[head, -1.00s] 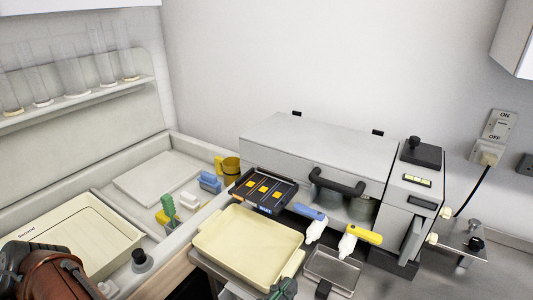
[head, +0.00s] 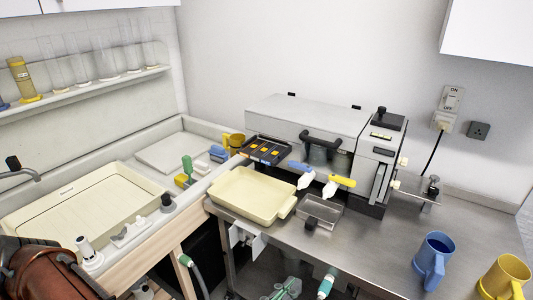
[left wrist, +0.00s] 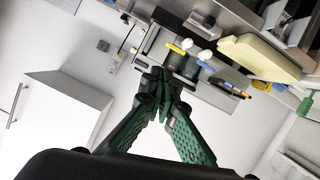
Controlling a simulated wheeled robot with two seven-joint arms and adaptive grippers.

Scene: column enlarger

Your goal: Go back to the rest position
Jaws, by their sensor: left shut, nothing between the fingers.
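My left gripper (left wrist: 163,88) shows in the left wrist view, with green fingers brought together at the tips and nothing between them. Behind the fingers in that view are the grey machine and the bench, seen upside down. The fingers look apart from them, but the distance is hard to tell. In the head view I cannot make out the left fingers clearly. My right gripper is not in view.
A grey lidded machine (head: 300,115) stands on the steel bench against the wall. A cream tray (head: 250,195) lies before it. A blue mug (head: 432,262) and yellow mug (head: 503,278) stand at right. A sink tray (head: 80,205) is at left.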

